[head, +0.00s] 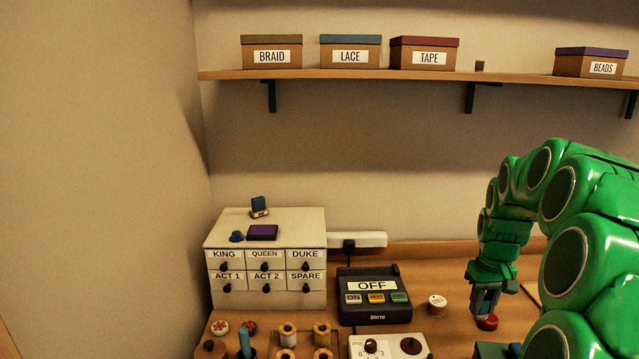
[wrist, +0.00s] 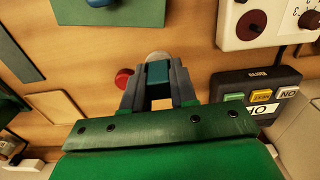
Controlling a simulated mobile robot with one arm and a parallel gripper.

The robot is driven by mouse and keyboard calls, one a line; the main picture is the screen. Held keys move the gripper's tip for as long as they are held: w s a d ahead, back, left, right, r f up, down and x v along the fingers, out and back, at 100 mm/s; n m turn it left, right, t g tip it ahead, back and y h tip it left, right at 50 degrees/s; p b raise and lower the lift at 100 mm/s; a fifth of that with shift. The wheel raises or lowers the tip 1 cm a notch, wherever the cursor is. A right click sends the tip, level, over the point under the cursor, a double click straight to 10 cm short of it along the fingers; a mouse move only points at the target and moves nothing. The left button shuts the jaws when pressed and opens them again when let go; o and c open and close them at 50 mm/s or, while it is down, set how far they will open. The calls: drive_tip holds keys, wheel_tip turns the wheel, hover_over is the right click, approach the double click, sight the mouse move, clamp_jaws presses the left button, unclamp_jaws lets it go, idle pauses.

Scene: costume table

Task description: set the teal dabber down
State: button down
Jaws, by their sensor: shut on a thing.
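My gripper (head: 487,308) reaches down over the right part of the table in the head view. In the wrist view my gripper (wrist: 158,88) is shut on the teal dabber (wrist: 157,72), whose teal body shows between the two grey fingers. A pale rounded shape (wrist: 158,55) shows just past the fingertips; I cannot tell whether it belongs to the dabber. In the head view the fingers largely hide the dabber. A red round piece (head: 488,323) is close by the fingertips, and it also shows left of them in the wrist view (wrist: 123,78).
The OFF switch box (head: 374,300) and a white-topped round piece (head: 438,301) stand left of my gripper. A white dial panel (head: 390,347) is nearer. A green mat (wrist: 110,14) shows in the wrist view. A drawer cabinet (head: 266,240) stands at the left.

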drive_tip(key=w+a, duration=0.5)
drive_tip(key=a, duration=0.7)
drive_tip(key=w+a, duration=0.5)
drive_tip(key=a, duration=0.6)
drive_tip(key=shift+w+a, duration=0.25)
drive_tip(key=shift+a, duration=0.15)
